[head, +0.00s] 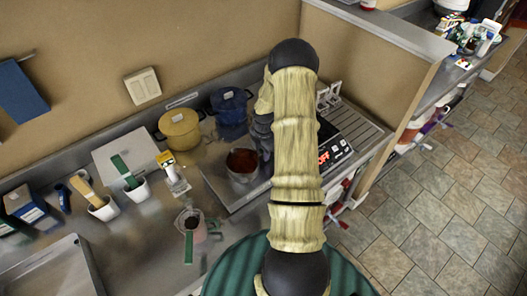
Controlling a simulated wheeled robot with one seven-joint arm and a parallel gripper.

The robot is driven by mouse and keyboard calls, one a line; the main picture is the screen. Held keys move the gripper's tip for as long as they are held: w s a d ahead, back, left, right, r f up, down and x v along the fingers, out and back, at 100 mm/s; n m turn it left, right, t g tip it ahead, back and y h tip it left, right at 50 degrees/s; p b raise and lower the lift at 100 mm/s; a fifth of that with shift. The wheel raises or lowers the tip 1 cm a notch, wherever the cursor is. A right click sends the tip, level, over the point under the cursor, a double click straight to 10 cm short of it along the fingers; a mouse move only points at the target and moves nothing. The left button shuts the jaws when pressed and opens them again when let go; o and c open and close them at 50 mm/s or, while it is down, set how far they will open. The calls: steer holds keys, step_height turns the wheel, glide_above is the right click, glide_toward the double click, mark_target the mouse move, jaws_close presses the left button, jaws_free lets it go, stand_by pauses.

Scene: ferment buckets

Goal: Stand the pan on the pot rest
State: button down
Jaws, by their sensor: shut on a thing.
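A grey metal pan (243,177) with dark reddish-brown contents is at the front left of the hob, upright. My gripper (262,132) comes down at the pan's back right side, mostly behind my arm. Its fingertips are hidden, but it appears shut on the pan. I cannot tell whether the pan touches the surface below. A flat, light grey square (112,149) lies on the counter to the left; it may be the pot rest, but I cannot tell for sure.
A yellow pot (180,127) and a blue pot (231,112) stand along the wall. The hob display (325,157) reads OFF. White cups (137,192) with utensils, a small yellow-and-white bottle (174,172) and a cup with dark contents (190,224) stand on the left counter. A partition (375,75) bounds the right.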

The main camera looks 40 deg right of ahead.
steer(key=shift+f, duration=0.15)
steer(key=c, duration=1.2)
jaws_free()
steer(key=shift+r, duration=0.2)
step_height(320, 180, up, 12)
steer(key=b, duration=0.4)
steer(key=shift+b, duration=0.3)
